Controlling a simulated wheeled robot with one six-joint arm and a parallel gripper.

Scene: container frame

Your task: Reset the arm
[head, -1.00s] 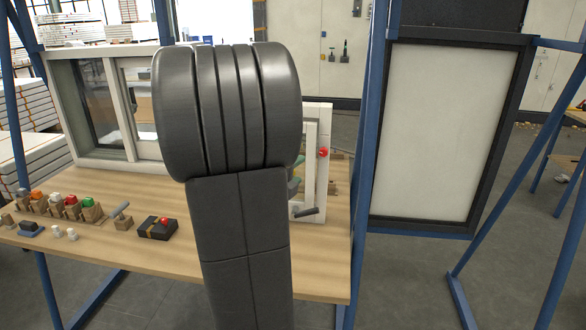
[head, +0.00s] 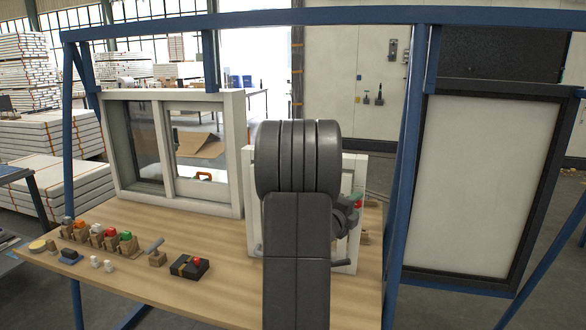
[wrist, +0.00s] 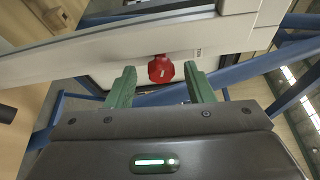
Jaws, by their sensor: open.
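My gripper (wrist: 162,88) is open in the wrist view, with two green fingers spread apart. A red knob (wrist: 161,69) on a white frame shows between and just beyond the fingertips; I cannot tell whether they touch it. In the head view my dark arm stands in front of the white framed panel (head: 352,170) on the table and hides much of it. A bit of red and green shows at the arm's right side there; the gripper itself is mostly hidden.
A wooden table (head: 215,290) carries a white sliding window (head: 238,160), a black box with a red button (head: 189,267) and several small coloured buttons on blocks (head: 97,236). Blue frame posts (head: 404,190) and a black-edged panel (head: 470,185) stand at the right.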

